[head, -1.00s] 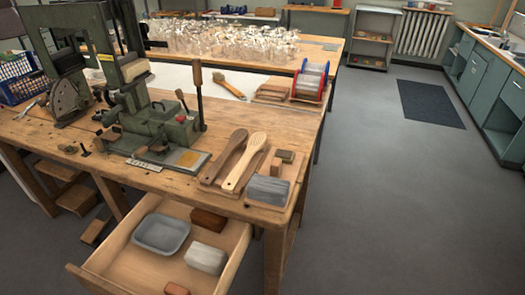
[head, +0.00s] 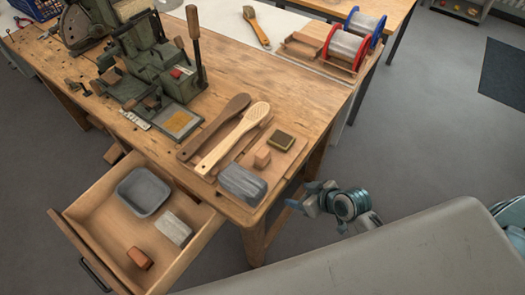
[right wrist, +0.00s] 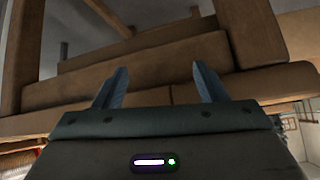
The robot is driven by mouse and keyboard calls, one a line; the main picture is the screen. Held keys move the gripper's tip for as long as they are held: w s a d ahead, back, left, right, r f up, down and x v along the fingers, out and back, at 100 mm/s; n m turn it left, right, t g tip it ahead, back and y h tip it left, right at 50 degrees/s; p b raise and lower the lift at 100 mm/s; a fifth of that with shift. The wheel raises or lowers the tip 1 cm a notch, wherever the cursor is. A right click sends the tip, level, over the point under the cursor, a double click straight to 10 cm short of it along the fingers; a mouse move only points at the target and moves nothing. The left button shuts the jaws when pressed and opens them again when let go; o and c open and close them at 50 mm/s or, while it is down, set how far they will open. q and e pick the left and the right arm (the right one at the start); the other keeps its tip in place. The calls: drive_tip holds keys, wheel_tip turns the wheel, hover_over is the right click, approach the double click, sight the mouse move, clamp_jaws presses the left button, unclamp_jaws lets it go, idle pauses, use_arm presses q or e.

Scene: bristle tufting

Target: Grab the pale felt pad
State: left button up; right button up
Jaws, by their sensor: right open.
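Two greyish pads show in the head view. The paler block (head: 174,228) lies in the open drawer, beside a grey tray. The darker grey, streaked block (head: 242,184) lies on a thin board at the table's near right corner. I take the paler one for the pale felt pad. My right gripper (head: 303,198) is open and empty, off the table's right edge and apart from both blocks. In the right wrist view its two fingers (right wrist: 158,85) stand apart before brown wooden beams; no pad shows there. My left gripper is not in view.
The drawer (head: 85,222) also holds the grey tray (head: 144,192) and a reddish-brown block (head: 139,258). Two wooden brush handles (head: 232,138), a small wood block (head: 262,158) and an olive-topped block (head: 280,141) are on the table. A green machine (head: 150,70) stands behind.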

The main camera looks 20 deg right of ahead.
wheel_tip(320, 180, up, 9)
drive_tip(key=a+n+y, duration=0.2)
drive_tip(key=a, duration=0.1)
drive_tip(key=n+t+y, duration=0.1)
drive_tip(key=t+y, duration=0.1)
drive_tip(key=t, duration=0.1)
approach(257, 152)
drive_tip(key=shift+w+d+f+p, duration=0.1)
drive_tip(key=shift+d+f+p, duration=0.35)
drive_tip(key=shift+f, duration=0.55)
drive_tip(key=shift+w+r, duration=0.15)
drive_tip(key=shift+w, duration=0.05)
drive_tip(key=p+x, duration=0.1)
drive_tip(key=x, duration=0.4)
drive_tip(key=shift+w+a, duration=0.1)
drive_tip(key=shift+a, duration=0.1)
drive_tip(key=shift+w+a+p, duration=0.15)
drive_tip(key=shift+w+p, duration=0.1)
drive_tip(key=shift+p, duration=0.1)
drive_tip(key=p+x, duration=0.1)
drive_tip(key=x, duration=0.3)
drive_tip(key=shift+w+a+p, duration=0.25)
drive_tip(key=shift+p, duration=0.15)
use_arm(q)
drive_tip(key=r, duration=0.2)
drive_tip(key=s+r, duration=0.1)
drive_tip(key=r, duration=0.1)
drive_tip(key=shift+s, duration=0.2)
use_arm(e)
drive_tip(key=c, duration=1.1)
